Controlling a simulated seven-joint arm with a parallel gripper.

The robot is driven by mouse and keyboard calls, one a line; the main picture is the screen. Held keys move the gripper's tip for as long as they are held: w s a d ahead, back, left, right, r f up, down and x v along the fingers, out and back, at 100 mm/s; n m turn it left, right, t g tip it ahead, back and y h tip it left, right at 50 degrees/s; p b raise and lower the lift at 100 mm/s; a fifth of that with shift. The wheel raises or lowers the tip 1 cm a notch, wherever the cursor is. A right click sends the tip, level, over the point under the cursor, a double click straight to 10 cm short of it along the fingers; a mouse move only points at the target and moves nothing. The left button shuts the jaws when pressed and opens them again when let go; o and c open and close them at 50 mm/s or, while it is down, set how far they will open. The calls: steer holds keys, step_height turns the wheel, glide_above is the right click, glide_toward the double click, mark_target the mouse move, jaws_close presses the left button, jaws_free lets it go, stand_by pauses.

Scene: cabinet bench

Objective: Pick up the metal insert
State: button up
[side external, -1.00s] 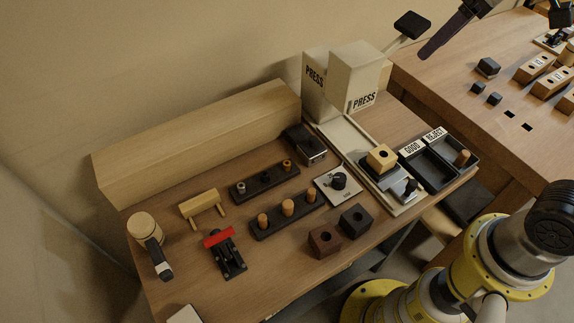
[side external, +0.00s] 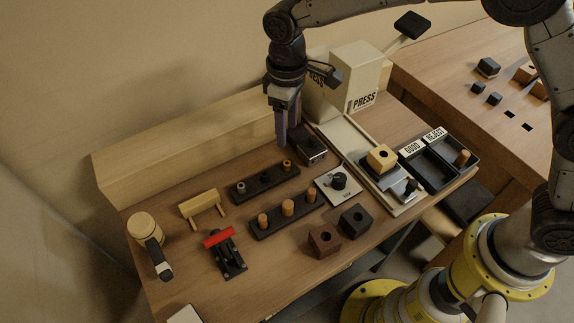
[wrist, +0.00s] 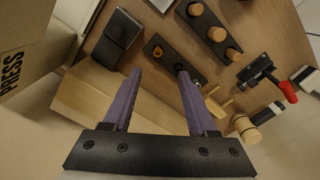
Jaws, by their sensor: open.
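A dark rack (side external: 252,190) holds several small ring-like inserts in a row. The greyish one at its left end, which looks like the metal insert (side external: 240,187), sits upright in the rack. A black one (side external: 265,177) is in the middle and a brass-coloured one (side external: 287,164) at the right end. My gripper (side external: 281,143) points down above and behind the right end of the rack, apart from it. In the wrist view its two purple fingers (wrist: 160,74) are spread with nothing between them, and the rack lies just beyond the fingertips.
A dark metal-fronted box (side external: 306,146) stands right beside the gripper. A second rack with wooden pegs (side external: 288,208) lies in front. The wooden backboard (side external: 200,140) rises behind, and the PRESS housing (side external: 357,80) stands to the right.

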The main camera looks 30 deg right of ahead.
mark_target(287, 163)
steer(key=f, duration=1.1)
steer(key=shift+w+d+f, duration=0.1)
steer(key=shift+w+f, duration=0.1)
steer(key=shift+f, duration=0.1)
jaws_close()
